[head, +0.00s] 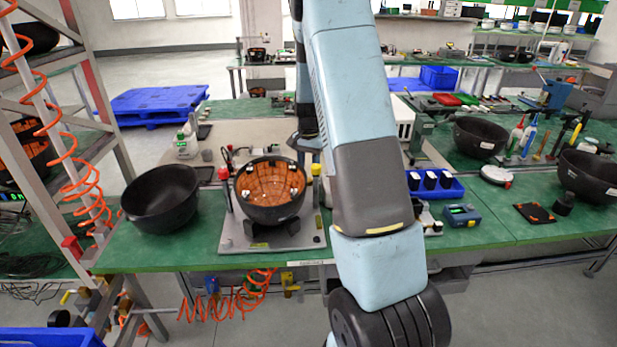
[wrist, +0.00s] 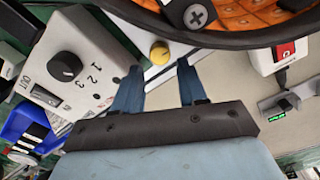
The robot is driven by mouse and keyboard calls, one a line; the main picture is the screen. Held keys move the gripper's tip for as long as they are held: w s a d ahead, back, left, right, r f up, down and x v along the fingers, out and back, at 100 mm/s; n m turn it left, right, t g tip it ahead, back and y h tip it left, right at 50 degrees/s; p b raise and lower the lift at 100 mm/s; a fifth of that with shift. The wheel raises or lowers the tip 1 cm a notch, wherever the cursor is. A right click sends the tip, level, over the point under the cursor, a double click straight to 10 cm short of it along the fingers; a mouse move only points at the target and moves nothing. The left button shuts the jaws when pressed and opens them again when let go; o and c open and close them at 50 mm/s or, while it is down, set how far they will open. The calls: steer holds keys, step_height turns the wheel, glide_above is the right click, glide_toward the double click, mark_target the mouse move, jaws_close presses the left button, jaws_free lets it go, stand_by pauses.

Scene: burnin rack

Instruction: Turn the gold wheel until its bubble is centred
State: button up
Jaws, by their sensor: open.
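The gold wheel (wrist: 160,52) is a small round yellow knob in the wrist view, on a pale plate beside the dark bowl's rim. My gripper (wrist: 159,67) is open, with its two blue fingers apart and nothing between them. In the picture the wheel lies in the gap just beyond the fingertips; I cannot tell their height above it. In the head view my arm hides the gripper. I cannot make out a bubble in either view.
The dark bowl with orange lining (head: 271,190) sits on a grey plate (head: 240,236). Its rim is close to my fingers. A box with a black dial (wrist: 65,66) stands left of my fingers in the wrist view. An empty black bowl (head: 160,198) stands left on the green bench.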

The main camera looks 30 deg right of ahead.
steer(key=shift+f, duration=2.3)
steer(key=shift+c, duration=0.2)
steer(key=c, duration=0.7)
steer(key=shift+n, duration=1.6)
steer(key=o, duration=0.7)
steer(key=shift+o, duration=0.2)
step_height(320, 180, up, 14)
steer(key=shift+f, duration=0.15)
steer(key=shift+a, duration=0.1)
